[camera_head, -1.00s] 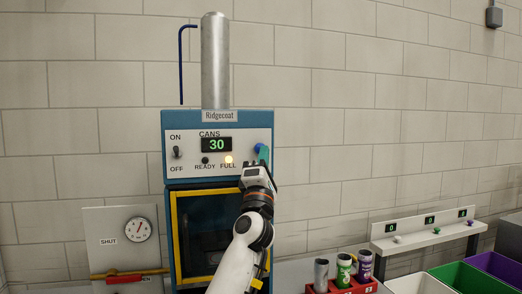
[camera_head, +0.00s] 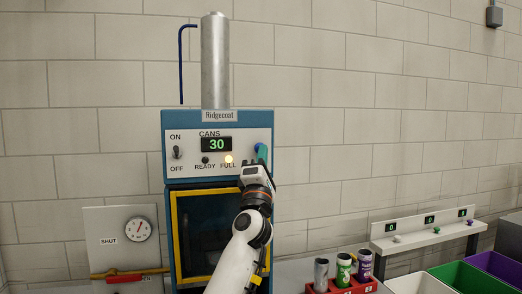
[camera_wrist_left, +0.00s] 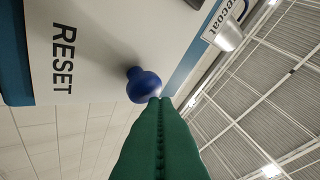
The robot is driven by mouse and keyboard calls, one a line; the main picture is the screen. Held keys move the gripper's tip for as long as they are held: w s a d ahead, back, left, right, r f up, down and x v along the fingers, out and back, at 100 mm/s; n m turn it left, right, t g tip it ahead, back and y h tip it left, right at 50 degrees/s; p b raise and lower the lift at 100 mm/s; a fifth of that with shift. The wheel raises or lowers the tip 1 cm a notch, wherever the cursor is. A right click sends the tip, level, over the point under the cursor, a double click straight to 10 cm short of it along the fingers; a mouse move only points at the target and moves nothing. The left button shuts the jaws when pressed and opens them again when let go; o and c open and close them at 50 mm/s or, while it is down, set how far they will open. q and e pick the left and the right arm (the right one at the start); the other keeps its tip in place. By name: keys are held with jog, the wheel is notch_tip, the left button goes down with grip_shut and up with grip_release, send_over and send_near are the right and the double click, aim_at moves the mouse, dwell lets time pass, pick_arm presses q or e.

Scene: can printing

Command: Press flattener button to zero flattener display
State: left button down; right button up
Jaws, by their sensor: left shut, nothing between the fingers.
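The blue and white machine marked Ridgecoat (camera_head: 172,123) has a CANS display (camera_head: 216,144) reading 30. A round blue button (camera_head: 261,148) is at the right end of its panel. In the left wrist view the blue button (camera_wrist_left: 143,84) stands out from the white panel, beside the word RESET (camera_wrist_left: 62,60). My left gripper (camera_head: 263,158) is shut and empty, its green fingers at the button. In the left wrist view the fingertips (camera_wrist_left: 160,99) are right by the button's edge; I cannot tell whether they touch. My right gripper is not in view.
The panel also has an ON/OFF switch (camera_head: 177,153) and a lit FULL lamp (camera_head: 228,160). A gauge board (camera_head: 120,222) stands left. At right are a red can rack (camera_head: 345,287), a white shelf (camera_head: 420,238) with small displays and knobs, and coloured bins.

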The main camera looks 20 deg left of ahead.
pick_arm(q)
jog(key=shift+w+a+b, duration=0.5)
jog(key=shift+w, duration=0.15)
dwell(0.8)
jog(key=shift+s+d+p, duration=0.7)
jog(key=shift+s+p, duration=0.35)
jog(key=shift+p, duration=0.45)
